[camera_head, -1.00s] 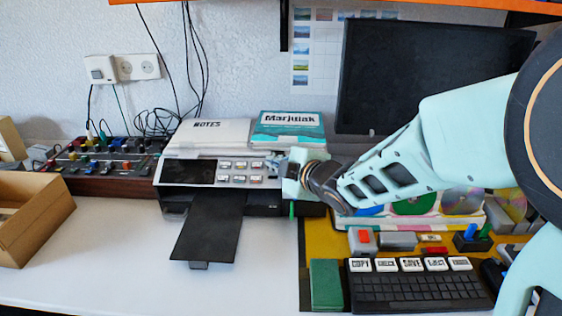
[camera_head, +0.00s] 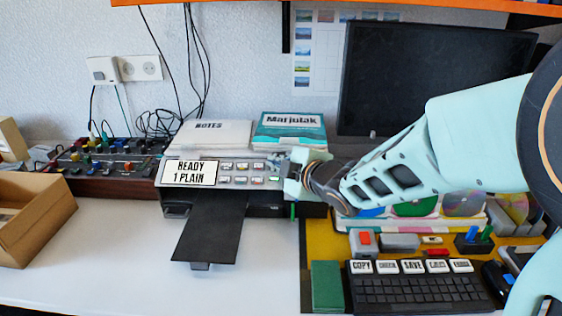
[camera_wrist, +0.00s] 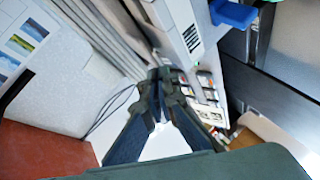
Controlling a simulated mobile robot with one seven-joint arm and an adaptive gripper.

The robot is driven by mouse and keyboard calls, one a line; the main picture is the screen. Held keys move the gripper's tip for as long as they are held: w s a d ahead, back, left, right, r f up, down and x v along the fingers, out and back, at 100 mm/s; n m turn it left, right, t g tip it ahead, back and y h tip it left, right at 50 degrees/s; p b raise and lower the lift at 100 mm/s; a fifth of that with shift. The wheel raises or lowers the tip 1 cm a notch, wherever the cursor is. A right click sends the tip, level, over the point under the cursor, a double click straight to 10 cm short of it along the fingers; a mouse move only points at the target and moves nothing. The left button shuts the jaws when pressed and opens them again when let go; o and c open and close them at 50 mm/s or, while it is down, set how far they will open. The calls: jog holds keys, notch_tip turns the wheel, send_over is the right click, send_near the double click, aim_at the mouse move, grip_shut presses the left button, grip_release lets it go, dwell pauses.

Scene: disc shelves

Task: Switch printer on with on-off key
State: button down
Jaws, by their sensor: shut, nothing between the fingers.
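The printer (camera_head: 255,197) stands at the back of the desk, with its black tray (camera_head: 210,228) sticking out in front. Its display (camera_head: 190,173) is lit white and reads "READY 1 PLAIN". Two rows of keys (camera_head: 240,173) sit right of the display. My gripper (camera_head: 290,180) is at the right end of this key panel, and its fingers are shut with nothing between them. The on-off key cannot be picked out; my gripper covers part of the panel's right end. In the wrist view, my fingertips (camera_wrist: 160,76) meet close to the panel's keys (camera_wrist: 208,95).
Notes (camera_head: 210,134) and a teal book (camera_head: 289,130) lie on top of the printer. A monitor (camera_head: 430,75) stands behind my arm. A keyboard (camera_head: 418,290) and a green block (camera_head: 326,286) are at front right. A cardboard box (camera_head: 40,215) is at left.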

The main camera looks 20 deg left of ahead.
jog(key=shift+s+r, duration=0.1)
jog(key=shift+r, duration=0.15)
jog(key=r+p, duration=0.1)
jog(key=s+r+p, duration=0.1)
jog(key=r, duration=0.1)
jog(key=s+r+p, duration=0.1)
jog(key=shift+s+d+r, duration=0.2)
jog(key=shift+d, duration=0.1)
dwell(0.4)
